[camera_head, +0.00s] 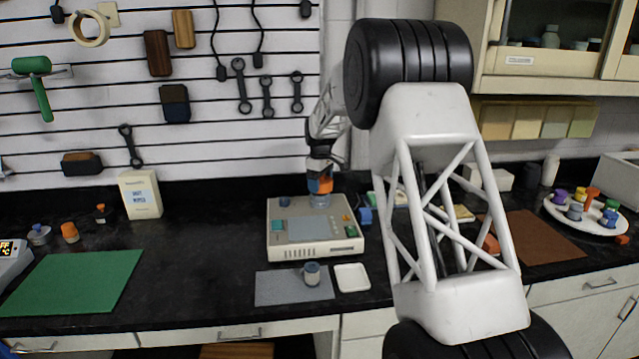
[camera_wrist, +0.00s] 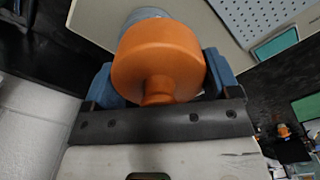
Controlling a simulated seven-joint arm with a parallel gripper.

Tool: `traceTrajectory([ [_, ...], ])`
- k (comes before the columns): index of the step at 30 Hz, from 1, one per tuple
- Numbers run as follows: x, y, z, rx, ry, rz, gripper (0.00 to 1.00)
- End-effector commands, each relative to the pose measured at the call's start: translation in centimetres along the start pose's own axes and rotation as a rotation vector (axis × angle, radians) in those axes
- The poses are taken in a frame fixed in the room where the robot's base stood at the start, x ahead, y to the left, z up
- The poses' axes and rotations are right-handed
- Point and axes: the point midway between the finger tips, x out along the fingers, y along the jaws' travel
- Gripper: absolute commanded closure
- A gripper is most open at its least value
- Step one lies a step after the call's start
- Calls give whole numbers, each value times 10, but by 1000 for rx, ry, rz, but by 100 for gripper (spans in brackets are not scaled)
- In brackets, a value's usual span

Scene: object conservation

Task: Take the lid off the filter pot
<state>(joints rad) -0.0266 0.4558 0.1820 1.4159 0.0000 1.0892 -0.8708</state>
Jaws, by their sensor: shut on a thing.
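My gripper (camera_head: 320,172) points down over the back right of a beige bench device (camera_head: 278,243). Its blue fingers (camera_wrist: 158,85) are shut on the sides of an orange knobbed lid (camera_head: 320,186), which fills the middle of the wrist view (camera_wrist: 160,55). A pale blue-grey clear body (camera_head: 320,201) shows directly under the lid; its top edge also shows beyond the lid in the wrist view (camera_wrist: 146,14). I cannot tell whether lid and body are apart. A small pot with a blue-grey top (camera_head: 312,274) stands upright on a grey mat (camera_head: 275,289).
An empty white tray (camera_head: 352,278) lies right of the grey mat. A green mat (camera_head: 75,284) is at left, with small knobbed pots (camera_head: 70,232) behind it. A brown mat (camera_head: 545,240) and a round white tray (camera_head: 560,216) of coloured pots are at right.

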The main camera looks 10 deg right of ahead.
Motion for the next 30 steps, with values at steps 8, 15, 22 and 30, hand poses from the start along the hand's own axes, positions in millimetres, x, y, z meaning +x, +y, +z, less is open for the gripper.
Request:
traceTrajectory([
  [8,-6,-30,25,0,2,2,41],
  [15,-9,-57,48,0,1,2,41],
  [22,-11,-81,68,0,1,1,41],
  [30,-13,-99,84,0,1,1,41],
])
